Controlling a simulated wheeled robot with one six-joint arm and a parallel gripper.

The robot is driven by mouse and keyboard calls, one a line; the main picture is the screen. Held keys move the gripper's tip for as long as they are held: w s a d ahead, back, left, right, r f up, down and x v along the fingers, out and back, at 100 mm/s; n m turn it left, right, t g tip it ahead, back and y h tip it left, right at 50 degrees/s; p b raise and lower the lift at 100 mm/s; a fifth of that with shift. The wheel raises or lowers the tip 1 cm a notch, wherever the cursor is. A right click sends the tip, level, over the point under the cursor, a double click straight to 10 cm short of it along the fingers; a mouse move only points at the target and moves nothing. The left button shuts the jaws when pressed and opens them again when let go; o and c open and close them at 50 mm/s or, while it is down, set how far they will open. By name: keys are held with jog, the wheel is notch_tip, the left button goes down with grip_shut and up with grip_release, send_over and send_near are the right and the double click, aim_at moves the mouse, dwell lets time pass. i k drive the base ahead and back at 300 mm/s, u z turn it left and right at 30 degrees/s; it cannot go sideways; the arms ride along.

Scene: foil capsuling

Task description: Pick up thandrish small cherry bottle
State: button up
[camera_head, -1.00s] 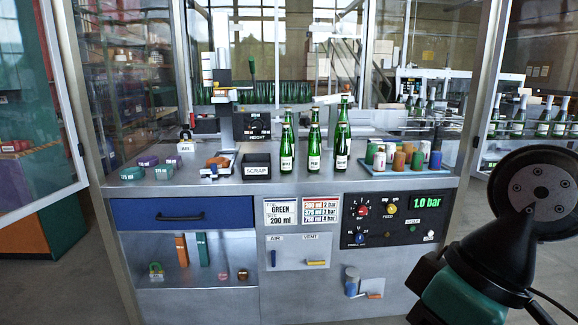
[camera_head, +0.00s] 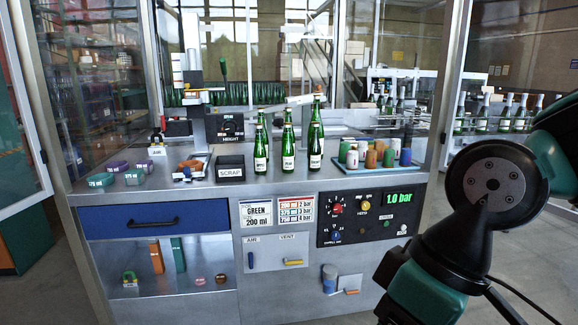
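A small group of green glass bottles with white labels stands upright on the steel counter (camera_head: 225,193). The front ones are a left bottle (camera_head: 261,148), a middle bottle (camera_head: 288,150) and a taller-looking right bottle (camera_head: 315,145); others may be partly hidden behind. The label print is too small to read surely, so I cannot tell which is the thandrish small cherry bottle. My arm shows at the right, well apart from the bottles. My gripper is out of view.
A black SCRAP bin (camera_head: 230,170) stands left of the bottles. A blue tray (camera_head: 372,167) of coloured capsules stands to their right. Glass panels flank the counter. A blue drawer (camera_head: 150,221) and control panel (camera_head: 368,216) are below. The floor in front is clear.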

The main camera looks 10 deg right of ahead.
aim_at(314, 149)
jog(key=u, duration=0.55)
jog(key=i, duration=1.05)
jog(key=u, duration=0.35)
jog(key=i, duration=0.95)
jog(key=z, duration=0.25)
